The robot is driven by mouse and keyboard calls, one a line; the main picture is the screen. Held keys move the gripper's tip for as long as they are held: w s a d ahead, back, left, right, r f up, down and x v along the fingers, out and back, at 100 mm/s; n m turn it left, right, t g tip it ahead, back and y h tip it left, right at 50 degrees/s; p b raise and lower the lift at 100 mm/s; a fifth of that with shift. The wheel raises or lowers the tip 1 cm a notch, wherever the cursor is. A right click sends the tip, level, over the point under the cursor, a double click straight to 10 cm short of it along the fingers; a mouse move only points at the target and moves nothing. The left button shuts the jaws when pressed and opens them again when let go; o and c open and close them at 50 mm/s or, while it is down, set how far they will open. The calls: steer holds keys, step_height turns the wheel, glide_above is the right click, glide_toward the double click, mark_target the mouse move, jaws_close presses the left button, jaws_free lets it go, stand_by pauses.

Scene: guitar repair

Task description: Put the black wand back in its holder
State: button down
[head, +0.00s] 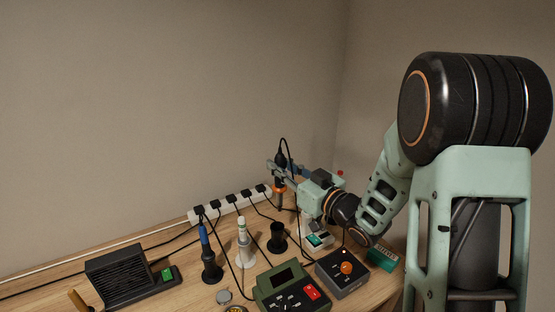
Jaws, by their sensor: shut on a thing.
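My gripper (276,172) is shut on the black wand (281,158), at the back right of the workbench. The wand stands roughly upright in the jaws, with an orange part (279,189) below them and its cable looping up from the top. A black holder (277,240) stands empty on the bench, below the wand in the picture. The wand is apart from it. Another black holder (211,268) carries a blue wand (204,238). A white holder (244,255) carries a white and green wand (242,228).
A white power strip (228,206) with several black plugs runs behind the holders, and cables cross the bench. A green station (290,288), a dark box with an orange knob (342,275) and a black vented box (130,275) stand in front. Walls close off the back.

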steer(key=shift+s+a+n+g+y, duration=0.2)
steer(key=shift+a+n+g+y, duration=0.1)
steer(key=shift+a+y, duration=0.1)
steer(key=b, duration=0.3)
glide_above(278, 203)
steer(key=shift+w+a+f, duration=0.1)
steer(key=shift+w+f, duration=0.05)
steer(key=shift+f, duration=2.2)
steer(key=shift+b, duration=0.45)
steer(key=shift+f+b, duration=2.1)
steer(key=shift+f, duration=0.05)
steer(key=shift+f+b, duration=1.3)
steer(key=shift+f, duration=0.15)
